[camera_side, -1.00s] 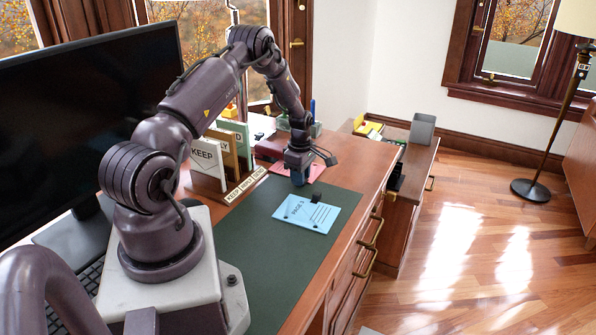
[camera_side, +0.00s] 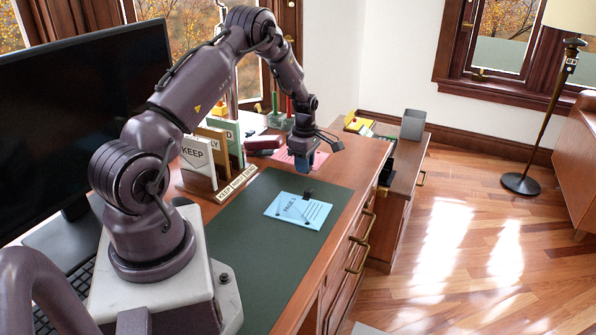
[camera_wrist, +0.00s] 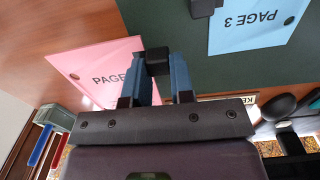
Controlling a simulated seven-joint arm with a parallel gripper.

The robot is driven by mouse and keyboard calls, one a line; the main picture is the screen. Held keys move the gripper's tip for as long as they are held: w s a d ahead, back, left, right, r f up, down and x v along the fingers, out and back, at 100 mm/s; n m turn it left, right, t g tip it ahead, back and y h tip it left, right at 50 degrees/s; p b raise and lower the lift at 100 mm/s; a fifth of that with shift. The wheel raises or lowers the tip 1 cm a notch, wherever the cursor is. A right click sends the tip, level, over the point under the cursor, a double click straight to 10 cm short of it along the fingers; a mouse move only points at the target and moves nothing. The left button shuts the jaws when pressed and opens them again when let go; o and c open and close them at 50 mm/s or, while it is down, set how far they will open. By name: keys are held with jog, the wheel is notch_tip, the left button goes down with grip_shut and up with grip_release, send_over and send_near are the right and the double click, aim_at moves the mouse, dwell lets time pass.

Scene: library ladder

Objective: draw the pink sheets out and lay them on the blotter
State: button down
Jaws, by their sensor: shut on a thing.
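A pink sheet (camera_side: 285,155) lies at the back edge of the green blotter (camera_side: 232,234), partly hidden by my gripper. In the wrist view the pink sheet (camera_wrist: 95,70) reads "PAGE"; its number is covered by my gripper. My gripper (camera_side: 301,166) is low over this sheet. In the wrist view its blue fingers (camera_wrist: 165,82) are shut on a small black block (camera_wrist: 153,58) at the sheet's edge. Whether the sheet is lifted I cannot tell. A light-blue sheet marked PAGE 3 (camera_wrist: 250,30) lies on the blotter with a black block on it.
Upright dividers, one marked KEEP (camera_side: 197,155), stand at the left behind a label strip (camera_side: 238,184). A red object (camera_side: 263,143) and a pen holder (camera_side: 279,120) are behind the sheet. The blotter's front part is clear. The desk's right edge is close.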

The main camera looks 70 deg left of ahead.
notch_tip(320, 180, up, 10)
jog(key=r, duration=0.1)
jog(key=w+d, duration=0.5)
dwell(1.0)
dwell(0.4)
